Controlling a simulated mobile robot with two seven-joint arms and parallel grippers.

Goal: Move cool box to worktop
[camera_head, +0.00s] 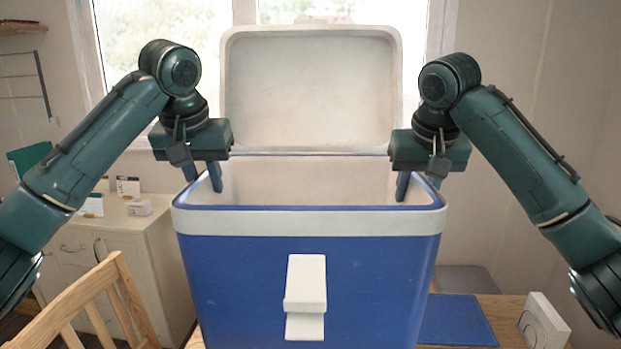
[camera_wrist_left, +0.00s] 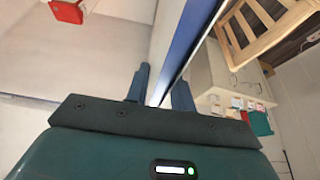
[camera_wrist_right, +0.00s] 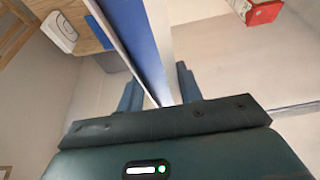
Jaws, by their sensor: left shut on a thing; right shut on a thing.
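The cool box (camera_head: 370,275) is blue with a white rim band, a white front latch and a white lid that stands open at the back. It is upright in the middle of the head view. My left gripper (camera_head: 203,178) is shut on its left side wall, one finger inside and one outside. That wall also shows between the fingers in the left wrist view (camera_wrist_left: 184,45). My right gripper (camera_head: 417,187) is shut on the right side wall, which shows in the right wrist view (camera_wrist_right: 140,40). Each wrist view shows a red item (camera_wrist_left: 67,11) inside the box. The box's underside is hidden.
A wooden table (camera_head: 500,312) with a blue mat (camera_head: 457,320) and a white box (camera_head: 543,322) lies behind and right of the cool box. A wooden chair (camera_head: 105,300) stands at front left. A cream cabinet (camera_head: 140,225) with small items on top is behind it.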

